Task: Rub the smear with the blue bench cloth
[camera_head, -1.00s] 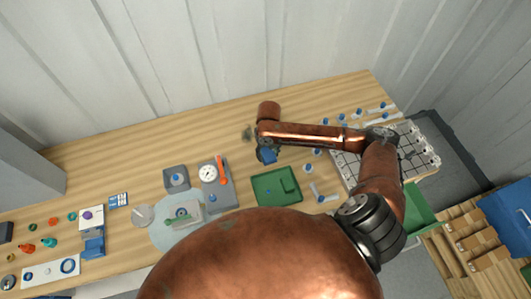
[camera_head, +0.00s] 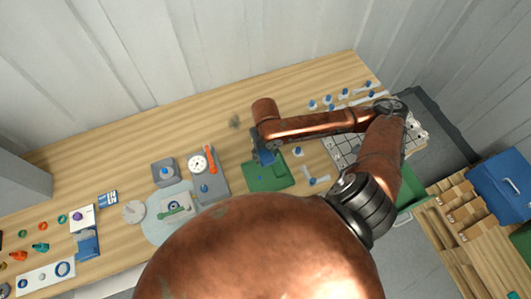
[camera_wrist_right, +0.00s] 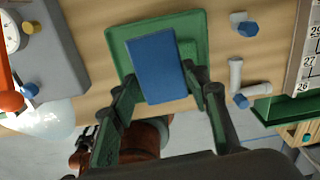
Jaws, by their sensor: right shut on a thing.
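The blue bench cloth (camera_wrist_right: 155,68) is a flat blue rectangle between the fingers of my right gripper (camera_wrist_right: 160,82) in the wrist view. In the head view the right gripper (camera_head: 263,154) and the cloth (camera_head: 267,158) are at the back edge of the green tray. The gripper is shut on the cloth. The smear (camera_head: 235,122) is a small dark grey-brown patch on the bare wood, behind and left of the gripper, apart from the cloth. My left gripper is not in view.
The green tray (camera_head: 278,184) lies under the cloth in view; their height gap is unclear. A grey gauge block (camera_head: 209,187) with an orange handle stands left of it. Blue-capped fittings (camera_head: 298,152) and a white grid plate (camera_head: 345,150) lie right. Wood around the smear is clear.

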